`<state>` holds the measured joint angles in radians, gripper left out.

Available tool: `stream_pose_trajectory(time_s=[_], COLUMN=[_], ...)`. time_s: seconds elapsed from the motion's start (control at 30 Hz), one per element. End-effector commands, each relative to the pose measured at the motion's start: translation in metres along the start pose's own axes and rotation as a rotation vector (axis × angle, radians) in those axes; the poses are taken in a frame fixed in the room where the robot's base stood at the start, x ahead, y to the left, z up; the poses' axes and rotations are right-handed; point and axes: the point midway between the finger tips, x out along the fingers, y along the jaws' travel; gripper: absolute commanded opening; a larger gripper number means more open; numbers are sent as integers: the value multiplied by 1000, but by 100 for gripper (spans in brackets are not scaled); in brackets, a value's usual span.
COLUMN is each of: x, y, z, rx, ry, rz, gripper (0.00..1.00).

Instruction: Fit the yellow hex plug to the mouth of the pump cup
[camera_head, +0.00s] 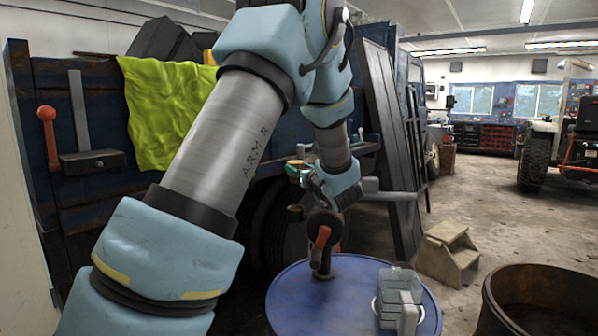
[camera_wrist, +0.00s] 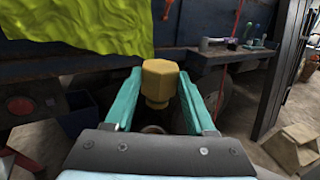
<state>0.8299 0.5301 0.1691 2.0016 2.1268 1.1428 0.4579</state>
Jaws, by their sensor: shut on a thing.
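The yellow hex plug (camera_wrist: 159,78) stands upright between the teal fingers of my gripper (camera_wrist: 161,98) in the wrist view, its wide hex head above a narrower lower end. My gripper is shut on it. In the head view my gripper (camera_head: 298,174) is above the hand pump (camera_head: 322,238) on the blue drum. A small brown cup (camera_head: 295,213) juts out at the pump's left, below my gripper and apart from it. In the wrist view a round rim (camera_wrist: 153,129) shows below the plug, mostly hidden by the gripper body.
A wooden step (camera_head: 447,253) and a rusty barrel (camera_head: 545,300) stand to the right. A blue truck bed with a yellow-green cloth (camera_head: 165,110) is behind my arm. Open floor lies at the right.

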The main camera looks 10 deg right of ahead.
Motion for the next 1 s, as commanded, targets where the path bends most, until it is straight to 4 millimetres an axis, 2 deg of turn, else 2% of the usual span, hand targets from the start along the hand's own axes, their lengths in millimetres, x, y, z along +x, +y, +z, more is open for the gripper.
stream_pose_trajectory(time_s=[0.03, 0.57, 0.63, 1.0], x=[0, 0, 0, 0], y=[0, 0, 0, 0], z=[-8, -58, -53, -57], rx=[1, 1, 0, 1], ry=[0, 0, 0, 0], rz=[0, 0, 0, 1], gripper=[0, 0, 0, 0])
